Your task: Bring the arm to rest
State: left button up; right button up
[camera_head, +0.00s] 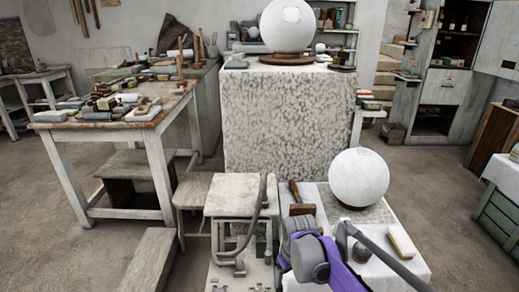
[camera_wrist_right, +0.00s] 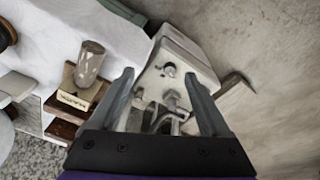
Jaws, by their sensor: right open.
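My right arm (camera_head: 343,274), with purple and grey links, reaches in from the bottom of the head view, over the front of a low white-topped surface. My right gripper (camera_wrist_right: 165,85) is open in the wrist view. Its two grey fingers stand apart with nothing held between them. Beyond and below the fingers is a pale stand with metal fittings (camera_wrist_right: 170,70), close to a white cloth edge. I cannot tell the gap between fingers and stand. My left gripper does not show in either view.
A large white sphere (camera_head: 358,178) sits beside my arm. A brown-handled tool (camera_head: 301,208) and a pale block (camera_head: 401,242) lie near it. Behind are a speckled plinth (camera_head: 287,125) with another sphere (camera_head: 287,25) and a cluttered workbench (camera_head: 105,125). Bare floor (camera_head: 425,175) lies to the right.

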jog(key=s+d+f+m+t, duration=0.1)
jog(key=s+d+m, duration=0.3)
jog(key=s, duration=1.1)
jog(key=s+d+m+t, duration=0.2)
jog(key=s+d, duration=0.3)
jog(key=s, duration=1)
pick_arm(q)
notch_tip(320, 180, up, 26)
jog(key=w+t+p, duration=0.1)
jog(key=p, duration=2.1)
jog(key=shift+p, duration=0.4)
pick_arm(e)
notch_tip(320, 180, up, 25)
jog(key=w, duration=0.1)
jog(key=shift+w+t, duration=0.35)
jog(key=shift+t, duration=0.05)
jog(key=shift+s, duration=0.1)
